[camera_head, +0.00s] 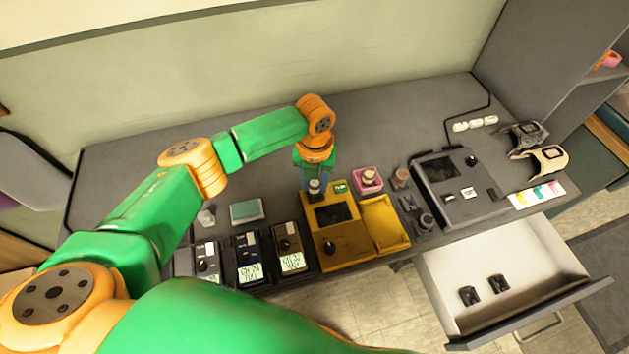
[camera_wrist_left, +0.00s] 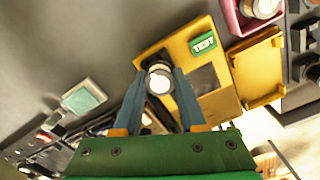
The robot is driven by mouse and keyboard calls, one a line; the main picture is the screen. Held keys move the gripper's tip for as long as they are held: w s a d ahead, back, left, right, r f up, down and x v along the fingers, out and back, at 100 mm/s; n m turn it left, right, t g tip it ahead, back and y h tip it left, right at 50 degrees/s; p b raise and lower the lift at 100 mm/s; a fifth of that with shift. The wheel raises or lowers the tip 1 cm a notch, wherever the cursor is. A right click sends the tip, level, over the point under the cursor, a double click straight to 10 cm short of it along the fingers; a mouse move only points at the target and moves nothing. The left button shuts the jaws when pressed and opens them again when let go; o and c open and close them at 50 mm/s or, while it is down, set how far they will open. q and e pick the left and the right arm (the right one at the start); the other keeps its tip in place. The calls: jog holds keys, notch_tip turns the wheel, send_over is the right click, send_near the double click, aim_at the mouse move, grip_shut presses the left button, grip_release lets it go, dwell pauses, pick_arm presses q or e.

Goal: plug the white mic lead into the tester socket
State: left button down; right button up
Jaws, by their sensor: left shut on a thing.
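The tester is a yellow box (camera_head: 346,251) with a dark screen and a green TEST label, near the front edge of the table. It also shows in the wrist view (camera_wrist_left: 176,50). My left gripper (camera_head: 315,188) points down over the tester's back left corner. In the wrist view its fingers (camera_wrist_left: 160,82) are shut on a round plug with a white end (camera_wrist_left: 159,80), which I take as the white mic lead's plug. The plug is over a dark fitting on the tester. The socket's opening is hidden, so I cannot tell whether the plug is in it. My right gripper is not in view.
A yellow tray (camera_head: 384,224) adjoins the tester's right side, with a pink box (camera_head: 368,180) behind it. Several dark meters stand left of the tester. A grey device (camera_head: 455,187) stands right. An open white drawer (camera_head: 497,263) juts out at front right.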

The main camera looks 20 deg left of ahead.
pick_arm(q)
jog(key=shift+f, duration=0.35)
jog(key=shift+c, duration=2)
grip_release()
notch_tip(320, 180, up, 7)
jog(key=shift+r+b, duration=0.1)
jog(key=shift+b, duration=0.55)
jog(key=shift+s, duration=0.1)
